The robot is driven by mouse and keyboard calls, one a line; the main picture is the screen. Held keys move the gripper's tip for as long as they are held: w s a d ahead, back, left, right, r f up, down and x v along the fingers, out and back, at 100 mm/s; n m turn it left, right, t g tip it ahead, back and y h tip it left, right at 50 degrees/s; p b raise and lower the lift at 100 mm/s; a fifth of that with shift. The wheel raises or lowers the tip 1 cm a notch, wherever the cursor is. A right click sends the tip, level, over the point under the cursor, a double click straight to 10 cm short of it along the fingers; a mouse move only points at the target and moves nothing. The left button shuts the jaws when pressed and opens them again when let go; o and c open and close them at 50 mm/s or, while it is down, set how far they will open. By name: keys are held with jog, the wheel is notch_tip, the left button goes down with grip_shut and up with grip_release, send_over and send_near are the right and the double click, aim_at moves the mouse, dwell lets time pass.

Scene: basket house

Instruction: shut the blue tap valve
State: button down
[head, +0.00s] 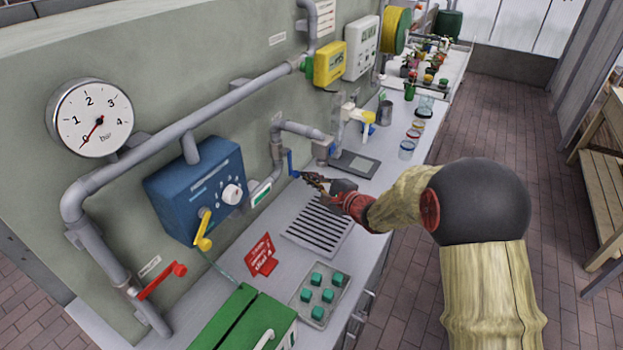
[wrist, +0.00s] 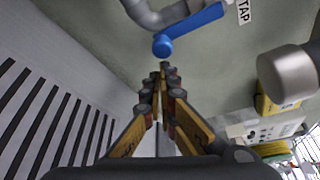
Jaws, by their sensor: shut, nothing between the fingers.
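The blue tap valve lever (head: 291,165) is on the grey pipe by the wall and points downward in the head view. In the wrist view the blue lever (wrist: 195,28) shows at the top, with its rounded end toward my fingers. My gripper (head: 308,178) is shut and empty, just right of the lever's lower end. In the wrist view my gripper (wrist: 166,72) has its fingertips together just below the lever's rounded end. I cannot tell whether they touch it.
A slotted drain grate (head: 320,226) lies in the worktop below my gripper. A grey spout (head: 322,150) stands right of the lever. A blue box (head: 197,190) with a yellow lever (head: 203,232) is to the left. A dark flat plate (head: 354,163) lies behind.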

jog(key=shift+s+a+m+g+p, duration=0.3)
jog(key=shift+s+m+g+p, duration=0.15)
jog(key=shift+m+p, duration=0.2)
jog(key=s+a+r+m+g+y+p, duration=0.3)
jog(key=s+a+r+m+g+p, duration=0.2)
jog(key=p, duration=1.4)
jog(key=shift+s+a+r+m+g, duration=0.3)
jog(key=shift+s+r+m+g, duration=0.45)
jog(key=shift+s+m, duration=1.5)
jog(key=shift+w+r+m+p, duration=0.15)
jog(key=shift+w+m+p, duration=0.15)
jog(key=shift+w+m, duration=0.2)
jog(key=shift+w, duration=0.1)
